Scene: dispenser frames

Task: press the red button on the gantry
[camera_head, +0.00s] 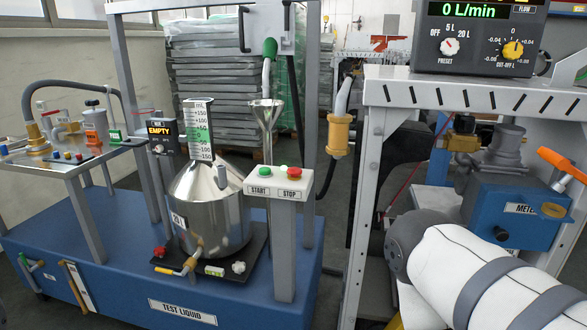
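The red button (295,172) sits on top of a small light grey control box (277,184), above the label STOP. A green button (265,170) sits left of it, above the label START. The box stands on a grey post (285,250) at the front right of the blue TEST LIQUID base (110,290). Nothing covers the red button. Part of my white and grey arm (480,275) shows at the lower right, well right of and below the box. Neither gripper shows.
A steel vessel (213,205) with a level scale stands left of the box, and a funnel (267,115) behind it. A grey frame upright (365,200) and a blue meter (515,212) stand to the right. A display (473,10) reads 0 L/min.

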